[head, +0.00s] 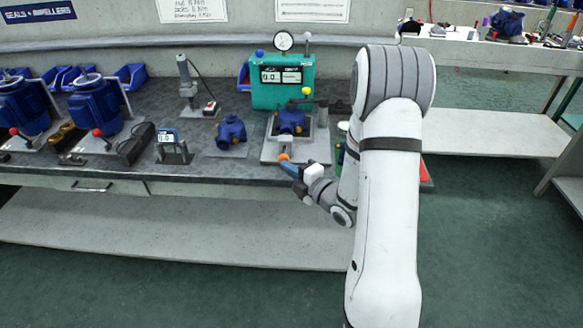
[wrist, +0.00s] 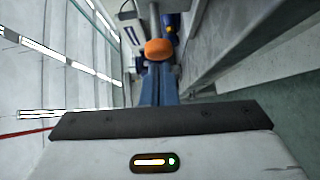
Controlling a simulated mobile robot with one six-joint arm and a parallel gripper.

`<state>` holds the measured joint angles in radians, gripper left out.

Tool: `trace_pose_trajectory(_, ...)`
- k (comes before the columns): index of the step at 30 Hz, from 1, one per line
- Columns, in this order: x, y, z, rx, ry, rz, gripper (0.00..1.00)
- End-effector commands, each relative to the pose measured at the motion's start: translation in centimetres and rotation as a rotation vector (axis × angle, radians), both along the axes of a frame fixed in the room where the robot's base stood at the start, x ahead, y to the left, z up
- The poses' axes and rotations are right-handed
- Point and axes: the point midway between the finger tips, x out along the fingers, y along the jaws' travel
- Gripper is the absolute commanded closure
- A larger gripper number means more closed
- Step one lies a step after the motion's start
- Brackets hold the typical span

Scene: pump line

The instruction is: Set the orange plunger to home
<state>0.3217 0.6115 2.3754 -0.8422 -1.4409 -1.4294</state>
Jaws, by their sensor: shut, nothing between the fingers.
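The orange plunger (head: 284,157) shows as a small orange knob at the front of the fixture plate under the blue pump body (head: 291,121). In the wrist view the orange knob (wrist: 158,49) sits straight ahead of the fingertips, on a grey rod. My gripper (head: 289,166) has its blue fingers together, with nothing held, just in front of the knob. In the wrist view my gripper (wrist: 159,72) points at the knob and its tips look at or very near it; I cannot tell whether they touch.
The teal test unit (head: 283,84) with gauge and displays stands behind the fixture. Another blue pump body (head: 230,131) and a small display stand (head: 172,147) are to the left. My arm hides the bench right of the fixture. The floor in front is clear.

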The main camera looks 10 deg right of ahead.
Motion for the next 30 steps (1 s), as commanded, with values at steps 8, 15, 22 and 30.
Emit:
trace_pose_trajectory(8, 0.4, -0.1, -0.1, 0.000, 0.000, 0.000, 1.00)
trace_pose_trajectory(15, 0.8, -0.3, -0.3, 0.000, -0.001, 0.000, 1.00)
trace_pose_trajectory(22, 3.1, -1.1, -0.4, -0.001, -0.003, -0.001, 1.00)
trace_pose_trajectory(30, 3.3, -1.2, 0.0, 0.000, -0.002, -0.004, 1.00)
